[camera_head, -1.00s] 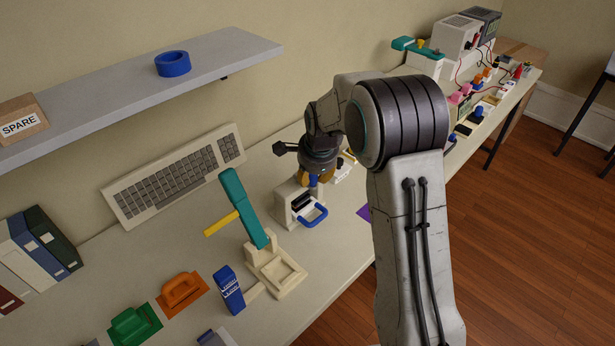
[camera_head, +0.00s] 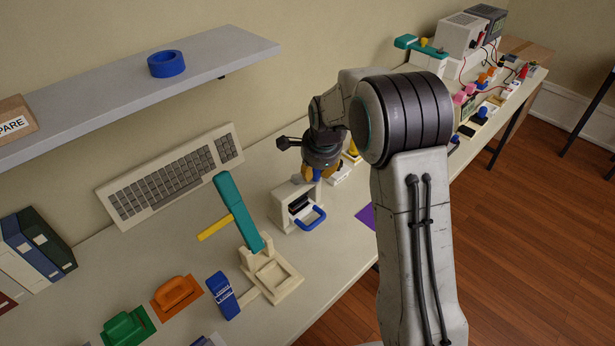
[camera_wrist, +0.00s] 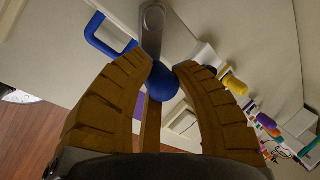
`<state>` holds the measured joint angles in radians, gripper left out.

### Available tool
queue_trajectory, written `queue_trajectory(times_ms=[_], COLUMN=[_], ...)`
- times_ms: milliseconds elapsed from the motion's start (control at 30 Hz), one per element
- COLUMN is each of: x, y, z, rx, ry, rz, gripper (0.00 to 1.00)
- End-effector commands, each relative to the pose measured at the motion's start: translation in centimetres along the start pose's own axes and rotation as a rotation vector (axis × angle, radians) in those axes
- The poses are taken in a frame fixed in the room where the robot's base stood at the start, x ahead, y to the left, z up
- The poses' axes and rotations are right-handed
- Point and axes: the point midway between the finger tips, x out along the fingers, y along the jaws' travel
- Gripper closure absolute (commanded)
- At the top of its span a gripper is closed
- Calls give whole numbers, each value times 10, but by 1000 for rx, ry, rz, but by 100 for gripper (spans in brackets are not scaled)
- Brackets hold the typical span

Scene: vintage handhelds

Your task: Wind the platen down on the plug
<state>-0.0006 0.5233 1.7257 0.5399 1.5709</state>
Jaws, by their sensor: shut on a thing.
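A cream press box (camera_head: 281,209) with a dark opening and a blue front handle (camera_head: 311,220) stands on the bench near the middle of the head view. My gripper (camera_head: 317,174) is above its right rear side. In the wrist view, my gripper's tan fingers (camera_wrist: 162,80) are shut on a blue ball knob (camera_wrist: 162,84) at the end of a grey crank arm (camera_wrist: 152,30). The blue handle also shows in the wrist view (camera_wrist: 100,38). The platen and the plug cannot be made out; the box's top is partly hidden by my gripper.
A teal lever (camera_head: 238,212) with a yellow bar stands left of the press, on a cream frame (camera_head: 272,279). A keyboard (camera_head: 168,176) leans against the wall. A shelf (camera_head: 110,92) holds blue tape (camera_head: 166,64). More devices crowd the bench at the right rear.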

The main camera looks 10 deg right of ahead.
Motion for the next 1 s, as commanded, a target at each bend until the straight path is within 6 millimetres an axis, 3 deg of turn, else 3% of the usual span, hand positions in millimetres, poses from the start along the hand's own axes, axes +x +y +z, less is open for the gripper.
queue_trajectory(times_ms=[233,600,1000], x=[2,10,12], y=[-1,-25,-26], z=[0,-2,-2], rx=[-1,-2,-2], ry=[0,2,2], rz=[4,4,5], gripper=[100,100,100])
